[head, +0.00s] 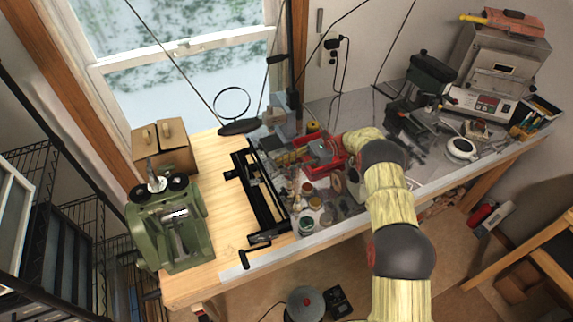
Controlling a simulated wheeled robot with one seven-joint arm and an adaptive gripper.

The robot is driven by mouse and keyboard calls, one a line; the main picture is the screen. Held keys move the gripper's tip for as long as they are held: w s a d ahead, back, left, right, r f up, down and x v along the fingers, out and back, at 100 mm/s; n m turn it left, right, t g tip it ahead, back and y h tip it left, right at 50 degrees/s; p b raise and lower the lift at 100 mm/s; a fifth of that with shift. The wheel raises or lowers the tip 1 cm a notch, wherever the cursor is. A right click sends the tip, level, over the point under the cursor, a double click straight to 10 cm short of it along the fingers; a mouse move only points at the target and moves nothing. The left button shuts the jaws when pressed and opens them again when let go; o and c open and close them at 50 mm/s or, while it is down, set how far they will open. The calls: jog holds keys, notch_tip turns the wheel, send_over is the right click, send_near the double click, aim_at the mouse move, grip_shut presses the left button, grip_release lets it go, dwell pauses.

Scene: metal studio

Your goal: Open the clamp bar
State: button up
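A long black metal device (262,195) lies on the wooden part of the workbench, running from the back toward the front edge. It looks like a bending brake, and its long bars appear to be the clamp bar and frame. Black handles stick out at its left side and front end. I cannot tell how far the clamp bar is raised. My arm reaches in from the lower right and bends left over the bench. My gripper (322,152) seems to be at its end, right of the device, above a red tray (330,162). Its fingers are too small to read.
A green machine (170,225) and a cardboard box (163,147) stand left of the device. Jars and small tools (312,203) crowd its right side. A drill press (420,92) stands farther right. Bare wood (222,205) lies left of the device.

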jog(key=shift+o, duration=0.7)
jog(key=shift+s+d+r, duration=0.1)
jog(key=shift+d+r, duration=0.05)
jog(key=shift+o, duration=1.2)
jog(key=o, duration=0.8)
jog(key=shift+d, duration=0.1)
jog(key=shift+v, duration=3.7)
